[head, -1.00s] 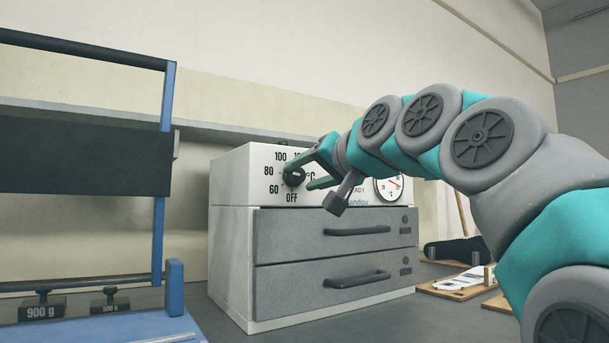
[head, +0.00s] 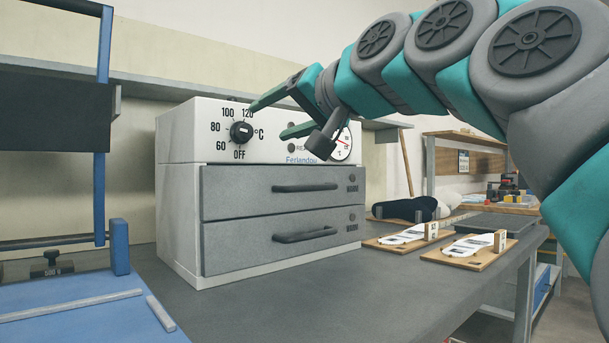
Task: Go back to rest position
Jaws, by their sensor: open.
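My gripper (head: 267,119) is open and empty, with its two green fingers apart. It hangs in front of the upper panel of a white oven (head: 177,199), to the right of the black temperature dial (head: 241,132). In the picture the upper fingertip is near the dial's printed numbers, and I see no finger on the knob. The dial is marked OFF, 60, 80, 100 and 120 °C. The gripper partly hides the panel and the round gauge (head: 342,145). Both grey drawers, upper (head: 240,194) and lower (head: 240,248), are shut.
A blue frame (head: 119,245) stands at the left with a weight (head: 52,266) behind it. On the grey bench (head: 400,290), two wooden boards with white insoles (head: 404,235) lie right of the oven. Dark and white foot forms (head: 405,209) lie behind. The bench front is clear.

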